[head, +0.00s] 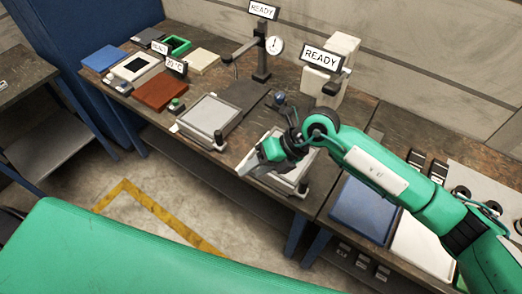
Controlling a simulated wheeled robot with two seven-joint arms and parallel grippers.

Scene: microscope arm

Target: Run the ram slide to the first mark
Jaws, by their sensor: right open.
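My right gripper (256,160) reaches in from the right over the front edge of the bench, its fingers pointing down-left. It is open, and I see nothing between its fingers. It hides part of a pale framed plate (291,180) behind it. Behind the wrist stands a white upright unit (339,62) with a dark arm and a READY sign (322,58). A dark round knob (279,97) shows left of this unit, apart from the gripper. I cannot tell which part is the ram slide, and no mark is readable. My left gripper is out of view.
A dial gauge stand (262,62) is at the back of the bench. A grey framed plate (209,118) lies left of the gripper. A brown block (160,91), a blue tray (362,208) and small signs sit along the benches. The floor in front (150,175) is clear.

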